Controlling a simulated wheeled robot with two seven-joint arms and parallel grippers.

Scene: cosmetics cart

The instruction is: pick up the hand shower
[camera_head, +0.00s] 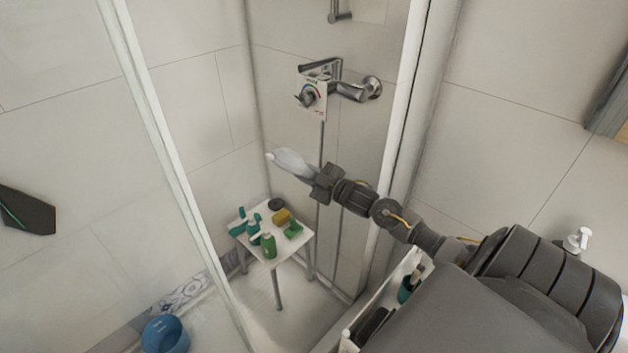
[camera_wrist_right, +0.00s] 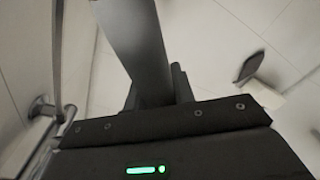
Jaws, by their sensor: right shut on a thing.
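The hand shower (camera_head: 292,163) is a pale, elongated piece in front of the tiled shower wall in the head view. My right gripper (camera_head: 322,183) is shut on its near end and holds it in the air above the small table. In the right wrist view the hand shower (camera_wrist_right: 136,40) shows as a broad grey shape rising from between the fingers (camera_wrist_right: 158,88), which partly hide its lower end. A dark part with a green strip, apparently my left gripper (camera_head: 27,212), shows at the left edge. Its fingers cannot be made out.
A chrome mixer (camera_head: 350,90) is on the wall above. A glass screen edge (camera_head: 175,160) runs down the left.

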